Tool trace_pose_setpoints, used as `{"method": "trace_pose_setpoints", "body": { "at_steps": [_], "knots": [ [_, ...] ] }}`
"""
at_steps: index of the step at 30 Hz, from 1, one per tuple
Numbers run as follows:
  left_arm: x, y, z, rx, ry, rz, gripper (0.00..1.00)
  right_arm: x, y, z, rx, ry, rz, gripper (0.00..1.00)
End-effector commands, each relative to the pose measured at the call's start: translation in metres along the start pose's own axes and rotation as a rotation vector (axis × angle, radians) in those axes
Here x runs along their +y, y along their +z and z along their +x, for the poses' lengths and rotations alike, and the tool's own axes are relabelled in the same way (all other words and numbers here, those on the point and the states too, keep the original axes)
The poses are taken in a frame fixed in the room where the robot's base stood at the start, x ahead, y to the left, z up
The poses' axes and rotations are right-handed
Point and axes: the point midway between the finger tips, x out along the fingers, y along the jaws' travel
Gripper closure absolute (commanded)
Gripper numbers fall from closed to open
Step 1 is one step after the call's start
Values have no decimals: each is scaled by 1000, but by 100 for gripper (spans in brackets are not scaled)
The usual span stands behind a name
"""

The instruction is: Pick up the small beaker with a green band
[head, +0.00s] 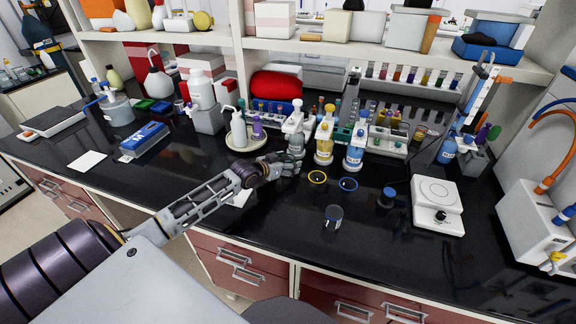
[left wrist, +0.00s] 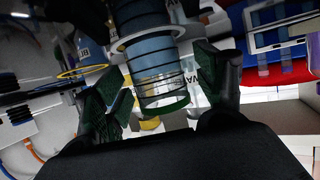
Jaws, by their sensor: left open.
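In the left wrist view a clear small beaker with a green band (left wrist: 164,106) at its rim and dark lines around its wall is between the two fingers. My left gripper (head: 284,167) is open, one finger on each side of the beaker; its fingers also show in the left wrist view (left wrist: 165,88). Gaps show between fingers and glass. In the head view the gripper hides most of this beaker, in front of a clear bottle (head: 296,145). My right gripper is not in view.
To the right stand a yellow bottle (head: 324,146) and a blue bottle (head: 355,150), with a yellow-ringed beaker (head: 317,177) and a blue-ringed beaker (head: 348,184) in front. Another small glass (head: 333,215) stands nearer the front edge. A white scale (head: 438,205) is further right.

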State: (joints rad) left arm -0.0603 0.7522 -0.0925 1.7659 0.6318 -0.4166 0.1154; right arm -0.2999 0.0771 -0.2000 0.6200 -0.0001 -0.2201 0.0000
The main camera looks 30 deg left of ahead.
Motion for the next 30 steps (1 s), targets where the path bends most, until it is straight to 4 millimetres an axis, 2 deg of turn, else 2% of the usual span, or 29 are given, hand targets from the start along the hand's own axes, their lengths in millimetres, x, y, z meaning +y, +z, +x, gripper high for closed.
{"method": "trace_pose_setpoints", "body": {
  "at_steps": [18, 30],
  "knots": [
    [0, 0, 4, 1, 1, 0, 29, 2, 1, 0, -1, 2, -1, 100],
    [0, 0, 4, 1, 1, 0, 81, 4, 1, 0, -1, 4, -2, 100]
  ]
}}
